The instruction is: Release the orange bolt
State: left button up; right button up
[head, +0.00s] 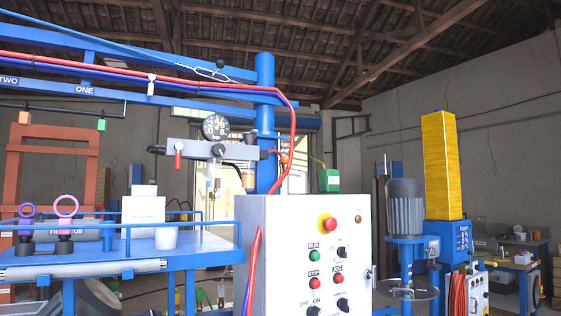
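I cannot pick out the orange bolt for certain. A small orange-red piece (284,157) sits just right of the blue post (265,120), beside the grey bar with the gauge; it is too small to tell whether it is the bolt. An orange block (24,117) hangs from a thin dark rod at the far left. Neither of my grippers is in view.
A light grey control cabinet (284,262) with buttons stands in front at centre. A mixer with a grey motor (405,207) stands at right.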

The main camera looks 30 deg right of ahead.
aim_at(285, 159)
jog(key=i+l, duration=0.35)
jog(key=l, duration=0.2)
jog(key=i+l+u, duration=0.1)
jog(key=l, duration=0.2)
jog(key=i+l+u, duration=0.1)
jog(key=l, duration=0.2)
jog(key=k+l, duration=0.2)
jog(key=l, duration=0.2)
jog(key=k+l+u, duration=0.15)
jog(key=l, duration=0.3)
jog(key=k+l, duration=0.2)
jog(key=k, duration=0.15)
jog(key=k+l+u, duration=0.1)
jog(key=k+l, duration=0.15)
jog(key=k, duration=0.05)
